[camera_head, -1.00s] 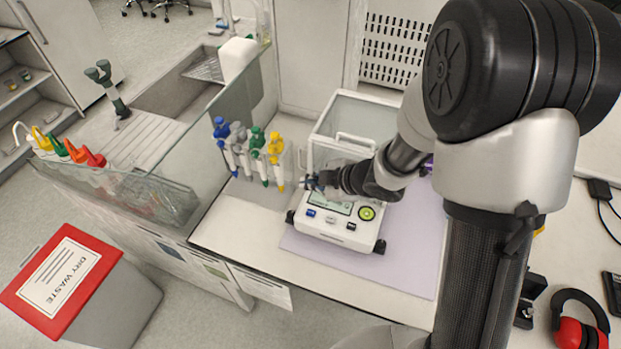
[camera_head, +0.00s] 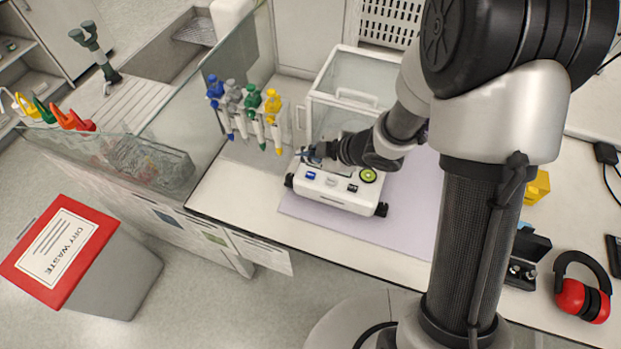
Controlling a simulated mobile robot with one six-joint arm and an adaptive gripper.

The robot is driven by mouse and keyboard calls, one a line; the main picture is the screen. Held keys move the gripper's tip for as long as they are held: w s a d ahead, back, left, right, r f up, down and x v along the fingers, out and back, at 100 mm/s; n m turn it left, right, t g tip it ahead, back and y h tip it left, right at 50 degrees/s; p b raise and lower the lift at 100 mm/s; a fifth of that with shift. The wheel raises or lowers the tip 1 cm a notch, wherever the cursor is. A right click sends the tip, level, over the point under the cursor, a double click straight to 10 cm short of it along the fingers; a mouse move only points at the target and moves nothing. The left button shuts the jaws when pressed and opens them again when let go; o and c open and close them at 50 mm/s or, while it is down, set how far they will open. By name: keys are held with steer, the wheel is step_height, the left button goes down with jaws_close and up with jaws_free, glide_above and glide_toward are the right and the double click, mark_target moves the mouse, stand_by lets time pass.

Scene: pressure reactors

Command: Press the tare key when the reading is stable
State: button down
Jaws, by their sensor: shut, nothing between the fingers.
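The white balance (camera_head: 335,192) with its glass draft shield (camera_head: 355,75) stands on a lilac mat (camera_head: 405,215) on the bench. Its front panel carries a blue key (camera_head: 310,175), a dark key (camera_head: 352,188), another small key between them, and a round green button (camera_head: 368,176). My gripper (camera_head: 308,155) is shut and empty, just above the panel's left part, near the blue key. I cannot tell whether it touches the balance. My gripper and wrist hide most of the display, so the reading cannot be made out.
A rack of coloured pipettes (camera_head: 245,105) stands close left of the balance, beside a glass partition (camera_head: 215,115). Red ear defenders (camera_head: 583,290), a small black box (camera_head: 525,260) and a yellow object (camera_head: 537,187) lie to the right. A dry waste bin (camera_head: 60,260) stands at front left.

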mark_target(309, 177)
step_height(309, 177, down, 5)
steer(key=b, duration=0.3)
steer(key=shift+b, duration=0.3)
stand_by(1.0)
steer(key=shift+f+b, duration=0.3)
steer(key=shift+f, duration=0.15)
steer(key=shift+f+b, duration=0.35)
steer(key=shift+f, duration=0.05)
stand_by(0.5)
steer(key=shift+r, duration=0.15)
steer(key=shift+r+p, duration=0.75)
steer(key=shift+p, duration=0.15)
step_height(309, 177, up, 5)
steer(key=p, duration=0.4)
steer(key=shift+p, duration=0.4)
